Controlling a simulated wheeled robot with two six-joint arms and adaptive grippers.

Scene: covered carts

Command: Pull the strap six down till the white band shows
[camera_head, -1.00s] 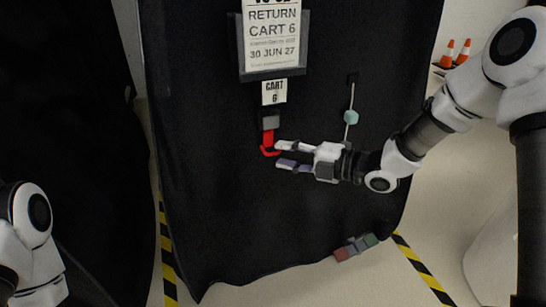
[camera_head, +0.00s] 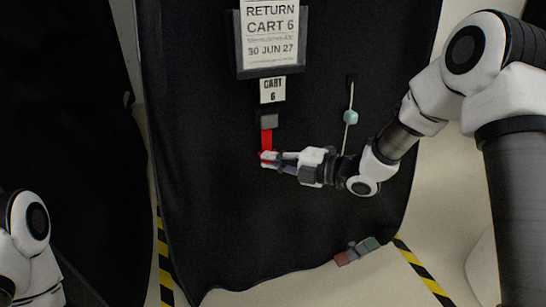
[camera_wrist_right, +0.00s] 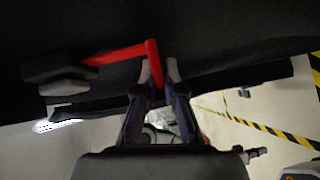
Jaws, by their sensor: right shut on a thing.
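My right gripper (camera_head: 268,160) is shut on the strap's lower end. In the right wrist view the strap (camera_wrist_right: 122,54) runs from the buckle (camera_wrist_right: 66,87) to between the fingertips of my right gripper (camera_wrist_right: 158,73). No white band shows on the visible part of the strap; the end within the fingers is partly hidden. My left gripper is out of view; only part of my left arm shows at the lower left.
A pale teal bead (camera_head: 351,117) on a cord hangs right of the strap. A sign holder (camera_head: 270,72) is above. Yellow-black floor tape (camera_head: 423,270) runs beside the cart. Another dark cover (camera_head: 65,110) stands left.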

